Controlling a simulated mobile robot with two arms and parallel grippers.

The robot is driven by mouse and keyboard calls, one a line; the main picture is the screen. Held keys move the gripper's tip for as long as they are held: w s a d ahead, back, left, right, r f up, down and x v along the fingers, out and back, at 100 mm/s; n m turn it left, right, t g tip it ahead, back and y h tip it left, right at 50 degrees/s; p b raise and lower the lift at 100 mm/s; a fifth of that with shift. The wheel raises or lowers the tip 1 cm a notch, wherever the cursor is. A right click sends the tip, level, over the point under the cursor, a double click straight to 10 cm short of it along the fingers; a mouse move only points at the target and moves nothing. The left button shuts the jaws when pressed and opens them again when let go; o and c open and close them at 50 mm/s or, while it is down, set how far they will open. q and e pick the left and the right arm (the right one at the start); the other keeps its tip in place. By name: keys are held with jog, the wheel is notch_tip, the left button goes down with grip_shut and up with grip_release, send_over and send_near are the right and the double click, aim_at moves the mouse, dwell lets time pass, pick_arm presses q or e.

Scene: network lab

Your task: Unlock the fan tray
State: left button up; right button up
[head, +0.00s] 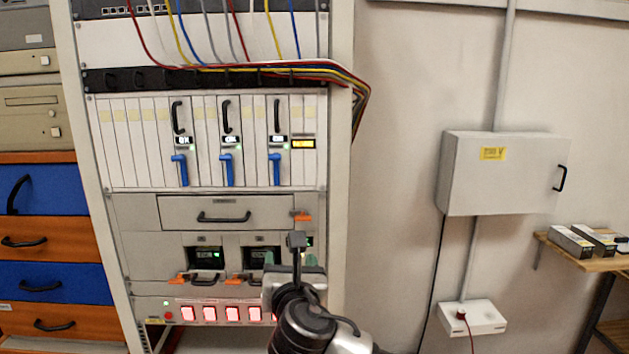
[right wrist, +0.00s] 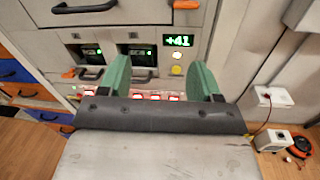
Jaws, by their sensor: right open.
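The fan tray appears to be the wide grey drawer (head: 180,213) in the middle of the rack, with a black handle (head: 223,218). An orange latch (head: 301,216) sits at its right end, lying roughly level. The latch also shows at the top edge of the right wrist view (right wrist: 186,4), with the tray handle (right wrist: 85,7) left of it. My right gripper (head: 290,259) is below the latch, in front of the rack. Its green fingers (right wrist: 161,78) are apart with nothing between them. My left gripper is not in view.
Above are card modules with blue levers (head: 226,170) and bundled cables (head: 300,67). Below the tray are two power units (head: 205,257) with orange latches and red lit switches (head: 210,313). A display (right wrist: 179,41) reads "+41". A grey wall box (head: 505,175) hangs at right.

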aim_at(303, 220)
jog(key=w+r+h+p, duration=0.1)
jog(key=w, duration=0.2)
jog(key=w+d+r+p, duration=0.1)
jog(key=w+p, duration=0.1)
jog(key=w, duration=0.1)
jog(key=w+d+r+h+p, duration=0.1)
jog(key=w, duration=0.3)
jog(key=shift+d+r+h, duration=0.15)
jog(key=shift+r+h, duration=0.05)
jog(key=shift+h, duration=0.1)
jog(key=shift+w+f+p, duration=0.1)
jog(key=shift+w+p, duration=0.3)
jog(key=shift+w, duration=0.25)
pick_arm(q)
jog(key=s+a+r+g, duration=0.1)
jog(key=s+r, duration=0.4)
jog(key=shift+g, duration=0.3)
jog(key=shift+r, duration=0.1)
pick_arm(e)
jog(key=shift+c, duration=0.2)
jog(key=c, duration=0.9)
